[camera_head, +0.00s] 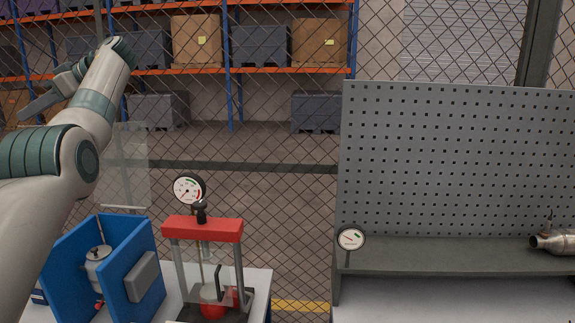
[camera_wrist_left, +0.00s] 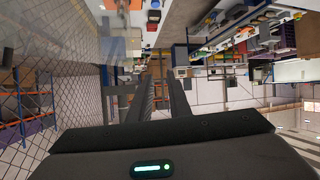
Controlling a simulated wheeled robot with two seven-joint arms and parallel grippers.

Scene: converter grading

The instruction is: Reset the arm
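My left arm comes in from the left and is raised high in the head view. Its gripper (camera_head: 42,92) is up at the upper left, in front of the mesh fence and well above the bench. In the left wrist view the two dark fingers (camera_wrist_left: 163,88) stand apart with a gap between them, and nothing is held. My right arm and gripper do not show.
A blue fixture (camera_head: 140,232) with a metal canister (camera_head: 97,262) stands below the left arm. Beside it is a red-topped press (camera_head: 203,229) with a dial gauge (camera_head: 187,190). At right are a pegboard (camera_head: 455,160), another gauge (camera_head: 351,238) and a metal converter (camera_head: 555,241) on a grey shelf.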

